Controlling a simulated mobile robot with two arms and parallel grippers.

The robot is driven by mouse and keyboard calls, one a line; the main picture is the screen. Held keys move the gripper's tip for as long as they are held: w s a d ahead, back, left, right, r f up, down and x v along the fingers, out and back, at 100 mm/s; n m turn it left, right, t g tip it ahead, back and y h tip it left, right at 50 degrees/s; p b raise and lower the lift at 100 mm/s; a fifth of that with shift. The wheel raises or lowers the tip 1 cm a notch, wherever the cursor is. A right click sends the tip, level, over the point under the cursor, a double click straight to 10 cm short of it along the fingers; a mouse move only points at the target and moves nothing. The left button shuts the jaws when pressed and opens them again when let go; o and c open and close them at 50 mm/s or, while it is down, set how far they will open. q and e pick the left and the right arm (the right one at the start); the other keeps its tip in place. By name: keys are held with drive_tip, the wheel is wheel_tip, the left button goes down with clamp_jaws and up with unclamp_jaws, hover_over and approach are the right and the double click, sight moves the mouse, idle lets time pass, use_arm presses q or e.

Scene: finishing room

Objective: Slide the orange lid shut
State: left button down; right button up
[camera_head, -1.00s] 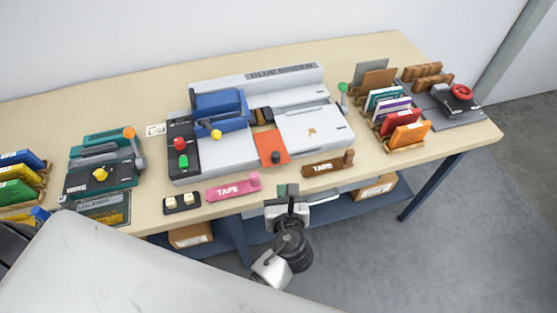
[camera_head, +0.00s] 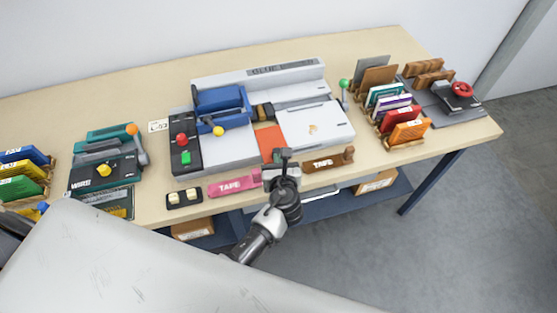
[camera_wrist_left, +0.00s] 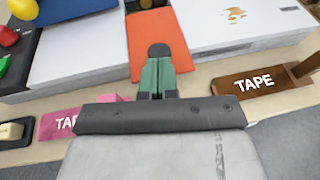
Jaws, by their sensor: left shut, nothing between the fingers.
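The orange lid (camera_head: 270,139) is a flat plate in the front of the grey glue binder (camera_head: 228,150), between its left bed and the white cover on the right. It also shows in the left wrist view (camera_wrist_left: 150,25). Its dark round knob (camera_wrist_left: 159,50) is near its front edge. My left gripper (camera_head: 283,154) is shut and empty at the front of the lid. In the left wrist view its green fingertips (camera_wrist_left: 158,64) are right at the knob; I cannot tell whether they touch. My right gripper is not in view.
A pink tape holder (camera_head: 232,184) and a brown tape holder (camera_head: 328,161) stand left and right of my gripper at the table's front edge. A rack of coloured folders (camera_head: 405,130) stands right of the binder.

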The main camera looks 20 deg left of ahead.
sight(267, 135)
use_arm(q)
drive_tip(key=w+a, duration=0.2)
drive_tip(key=w, duration=0.1)
drive_tip(key=w+a, duration=0.2)
drive_tip(key=w, duration=0.1)
drive_tip(key=w+a, duration=0.2)
drive_tip(key=w, duration=0.1)
drive_tip(key=shift+w+a, duration=0.2)
drive_tip(key=shift+w, duration=0.05)
drive_tip(key=shift+w+a, duration=0.2)
drive_tip(key=shift+w, duration=0.05)
drive_tip(key=shift+r, duration=0.25)
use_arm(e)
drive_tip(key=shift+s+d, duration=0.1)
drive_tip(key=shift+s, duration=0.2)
use_arm(q)
drive_tip(key=shift+a, duration=0.1)
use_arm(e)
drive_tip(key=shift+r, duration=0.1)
